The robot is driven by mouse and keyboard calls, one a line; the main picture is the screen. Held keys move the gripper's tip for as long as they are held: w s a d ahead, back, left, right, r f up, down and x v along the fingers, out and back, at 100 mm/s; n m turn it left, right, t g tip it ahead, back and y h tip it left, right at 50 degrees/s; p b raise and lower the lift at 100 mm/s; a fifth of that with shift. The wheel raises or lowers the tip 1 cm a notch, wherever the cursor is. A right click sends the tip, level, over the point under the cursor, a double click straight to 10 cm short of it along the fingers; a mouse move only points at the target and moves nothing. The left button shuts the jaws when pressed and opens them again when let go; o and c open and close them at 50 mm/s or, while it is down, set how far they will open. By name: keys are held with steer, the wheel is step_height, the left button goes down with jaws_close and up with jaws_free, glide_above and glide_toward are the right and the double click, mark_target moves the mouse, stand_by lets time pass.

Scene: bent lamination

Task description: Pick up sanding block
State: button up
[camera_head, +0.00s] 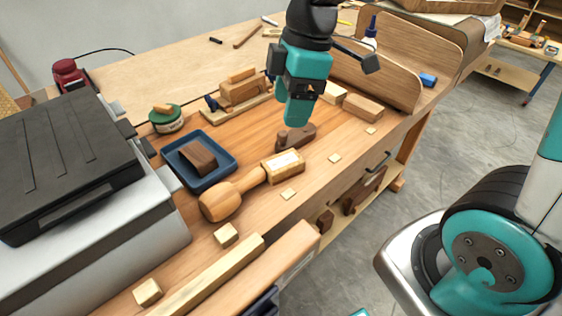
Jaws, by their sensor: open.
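My gripper (296,122) is at the end of the teal and black arm, pointing down over the middle of the workbench. Its fingertips are hard to make out. A brown block (199,157) rests tilted in a blue tray (229,172) to the left. Which of these two is the sanding block I cannot tell for certain.
A wooden mallet (222,201) lies in front of the gripper. Small pale wood squares (289,194) are scattered nearby. A curved wooden panel (395,72) rises at the right. A large grey machine (95,235) fills the left.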

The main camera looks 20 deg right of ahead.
steer(key=w+d+f+n, duration=0.2)
steer(key=w+d+n, duration=0.1)
steer(key=w, duration=0.2)
steer(key=p, duration=0.1)
glide_above(283, 161)
steer(key=shift+n+h, duration=0.3)
steer(key=shift+n, duration=0.1)
steer(key=f, duration=1.1)
steer(key=shift+d, duration=0.2)
steer(key=shift+a+f+p, duration=0.2)
steer(key=shift+f+p, duration=0.35)
steer(key=shift+f, duration=2.65)
steer(key=c, duration=0.6)
